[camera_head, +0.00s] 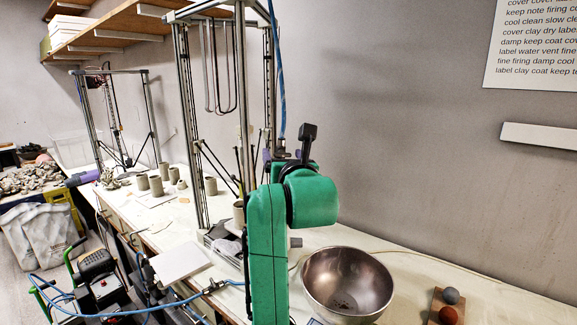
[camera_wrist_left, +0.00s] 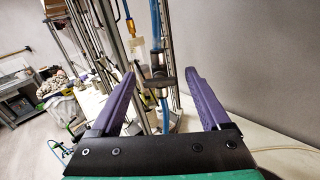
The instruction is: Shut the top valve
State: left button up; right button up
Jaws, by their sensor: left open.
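The valve (camera_wrist_left: 157,72) shows in the left wrist view as a small grey body with a dark crosswise part, in line with a blue hose that runs above and below it. My left gripper (camera_wrist_left: 160,80) is open, with its two purple fingers on either side of the valve in that view. I cannot tell whether either finger touches it. In the head view my green left arm and wrist cover most of the gripper (camera_head: 270,157) and the valve. The blue hose (camera_head: 278,70) comes down to them from above. The handle's exact position is unclear. My right gripper is not in view.
A metal-framed printer (camera_head: 186,100) stands just behind my left wrist. A steel bowl (camera_head: 347,282) and a board with balls (camera_head: 436,308) are on the bench at the right. Clay cups (camera_head: 156,186) stand farther back.

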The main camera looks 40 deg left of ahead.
pick_arm(q)
jog(key=b+v, duration=0.5)
jog(key=v, duration=0.8)
jog(key=shift+s+d+b, duration=0.2)
jog(key=shift+b, duration=0.1)
